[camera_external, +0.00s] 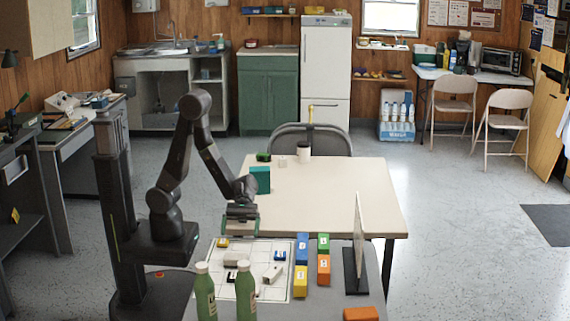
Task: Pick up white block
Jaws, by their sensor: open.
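My gripper (241,226) is at the end of my arm, pointing down over the far edge of a white gridded sheet (262,246). It looks empty, and its fingers are small and hard to make out. A white block (272,274) lies tilted on the sheet, to the right of and nearer the camera than my gripper. I cannot tell which of the two is the task's white block. Neither touches the gripper.
Two green bottles (205,292) (246,292) stand at the front. Blue (302,248), green (323,242), yellow (300,282) and orange (323,269) blocks stand right of the sheet. An upright panel (359,235) stands farther right. The beige table (340,195) behind is mostly clear.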

